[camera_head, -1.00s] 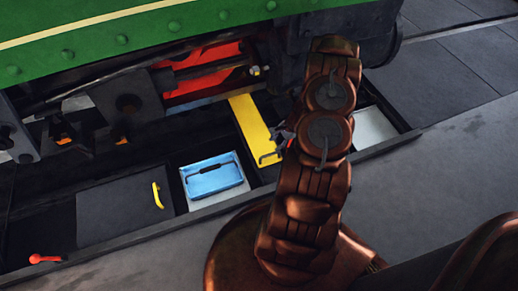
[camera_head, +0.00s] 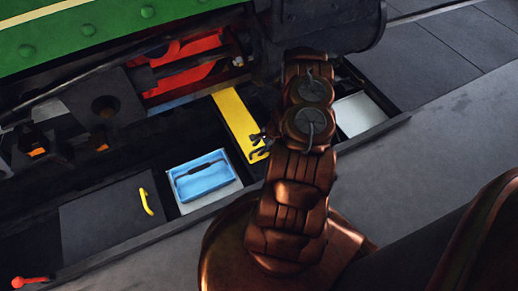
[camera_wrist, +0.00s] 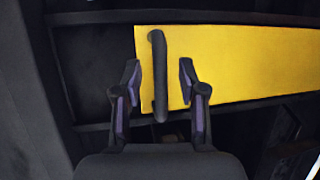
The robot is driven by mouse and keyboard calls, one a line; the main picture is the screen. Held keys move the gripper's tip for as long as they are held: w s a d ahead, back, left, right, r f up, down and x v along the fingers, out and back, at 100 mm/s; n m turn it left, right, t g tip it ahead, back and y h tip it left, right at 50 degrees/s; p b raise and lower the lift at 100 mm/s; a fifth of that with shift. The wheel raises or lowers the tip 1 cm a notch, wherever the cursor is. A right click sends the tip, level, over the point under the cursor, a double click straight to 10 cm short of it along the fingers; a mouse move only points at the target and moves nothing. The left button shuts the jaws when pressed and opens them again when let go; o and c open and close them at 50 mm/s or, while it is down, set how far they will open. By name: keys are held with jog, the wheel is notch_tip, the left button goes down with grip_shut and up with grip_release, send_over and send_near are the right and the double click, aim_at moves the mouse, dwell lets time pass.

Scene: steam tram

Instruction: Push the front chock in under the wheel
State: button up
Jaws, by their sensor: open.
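The front chock appears to be the long yellow piece (camera_head: 237,117), lying in the dark trough and running back toward the red parts under the tram. It also fills much of the wrist view (camera_wrist: 245,65). A dark bar handle (camera_wrist: 158,75) stands across its near end, and shows in the head view (camera_head: 258,154). My gripper (camera_wrist: 160,72) is open, with one finger on each side of the handle and gaps between. In the head view my gripper (camera_head: 259,138) is small and partly hidden by my arm. I cannot make out the wheel.
A blue tray (camera_head: 204,193) with a dark tool in it stands left of the chock. Left of that are a dark panel with a yellow handle (camera_head: 145,201) and a red knob (camera_head: 17,282). A pale panel (camera_head: 360,114) lies right of my arm. The trough's edge runs along the front.

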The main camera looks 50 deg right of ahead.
grip_shut()
dwell(0.4)
dwell(0.4)
